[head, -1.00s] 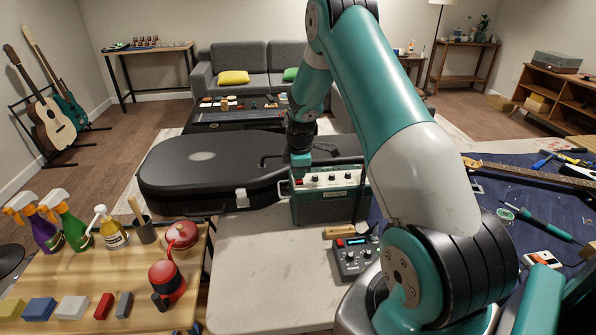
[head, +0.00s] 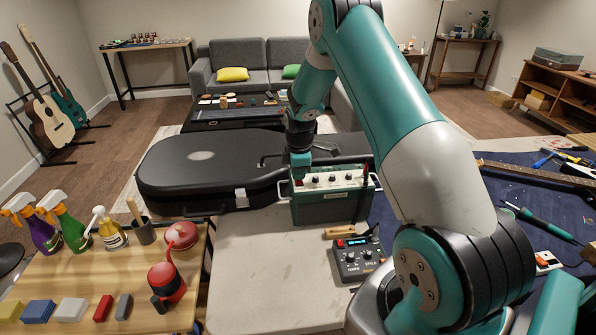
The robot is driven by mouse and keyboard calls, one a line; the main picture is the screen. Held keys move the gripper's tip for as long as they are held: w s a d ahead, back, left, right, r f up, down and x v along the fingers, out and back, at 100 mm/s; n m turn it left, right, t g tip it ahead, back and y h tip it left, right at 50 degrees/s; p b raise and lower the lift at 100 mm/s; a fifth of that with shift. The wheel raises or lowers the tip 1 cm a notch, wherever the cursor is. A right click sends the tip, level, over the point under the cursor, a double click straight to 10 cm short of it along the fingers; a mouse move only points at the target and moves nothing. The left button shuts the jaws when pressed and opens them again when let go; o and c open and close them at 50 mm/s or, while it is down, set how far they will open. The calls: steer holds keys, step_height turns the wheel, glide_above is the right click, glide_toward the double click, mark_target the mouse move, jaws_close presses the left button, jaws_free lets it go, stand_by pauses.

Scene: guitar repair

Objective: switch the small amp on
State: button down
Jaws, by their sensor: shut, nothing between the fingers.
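The small amp (head: 326,207) is a dark green box with a light control panel and several dark knobs. It stands upright at the back of the pale worktop. My gripper (head: 300,174) is shut and empty, pointing down at the left end of the amp's control panel. Its fingertips are at or very near the panel; I cannot tell whether they touch it. The amp's switch is not clearly visible, and a small red spot shows beside the gripper at the panel's left end.
A grey pedal box (head: 358,259) with knobs and a wooden-handled tool (head: 345,232) lie in front of the amp. A black guitar case (head: 205,173) is left of it. The pale worktop (head: 262,265) is clear at the front left.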

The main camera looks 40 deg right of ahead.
steer(key=shift+s+a+f, duration=0.35)
steer(key=shift+s+f, duration=0.05)
steer(key=shift+s, duration=0.1)
steer(key=shift+r+p, duration=0.3)
steer(key=shift+r, duration=0.1)
step_height(320, 180, up, 14)
steer(key=w, duration=0.1)
steer(key=shift+d, duration=0.35)
